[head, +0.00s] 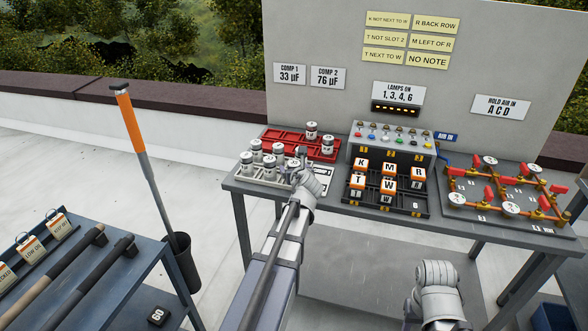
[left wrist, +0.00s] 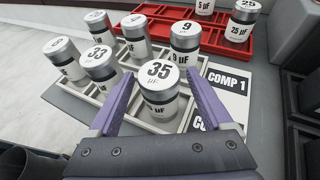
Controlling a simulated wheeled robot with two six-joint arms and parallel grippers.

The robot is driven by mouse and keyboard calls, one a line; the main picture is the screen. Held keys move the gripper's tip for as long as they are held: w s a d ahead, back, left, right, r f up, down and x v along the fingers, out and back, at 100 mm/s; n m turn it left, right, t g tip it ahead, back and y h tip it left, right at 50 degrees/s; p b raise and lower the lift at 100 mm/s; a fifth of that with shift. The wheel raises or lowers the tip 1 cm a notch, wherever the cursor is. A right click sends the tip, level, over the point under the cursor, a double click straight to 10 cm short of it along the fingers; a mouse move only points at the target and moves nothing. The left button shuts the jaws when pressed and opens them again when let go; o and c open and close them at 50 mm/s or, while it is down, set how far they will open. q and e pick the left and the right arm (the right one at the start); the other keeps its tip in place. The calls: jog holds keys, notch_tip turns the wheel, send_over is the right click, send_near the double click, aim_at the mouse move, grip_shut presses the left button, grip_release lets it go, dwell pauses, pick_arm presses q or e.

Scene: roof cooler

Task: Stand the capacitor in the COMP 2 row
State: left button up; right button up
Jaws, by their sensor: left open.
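In the left wrist view a silver-topped white capacitor marked 35 µF (left wrist: 160,85) stands between the spread purple fingers of my left gripper (left wrist: 160,95), with gaps visible at both sides. It is at the near right of the pale rack (left wrist: 120,113); the fingers hide part of the rack, so its exact slot is unclear. Behind stand capacitors marked 33 µF (left wrist: 100,62) and 9 µF (left wrist: 186,42). The COMP 1 card (left wrist: 229,85) is at the rack's right; the card below it is mostly hidden. The head view shows my left gripper (head: 303,170) at the rack's right end.
A red tray (head: 318,150) behind the rack holds capacitors, including 25 µF (left wrist: 243,20). The wall signs read COMP 1 33 µF (head: 290,74) and COMP 2 76 µF (head: 328,78). A lettered-block rack (head: 388,204) and lamp box (head: 392,140) stand to the right.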

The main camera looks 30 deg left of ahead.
pick_arm(q)
jog(key=shift+r, duration=0.15)
jog(key=p+v, duration=0.5)
jog(key=v, duration=0.7)
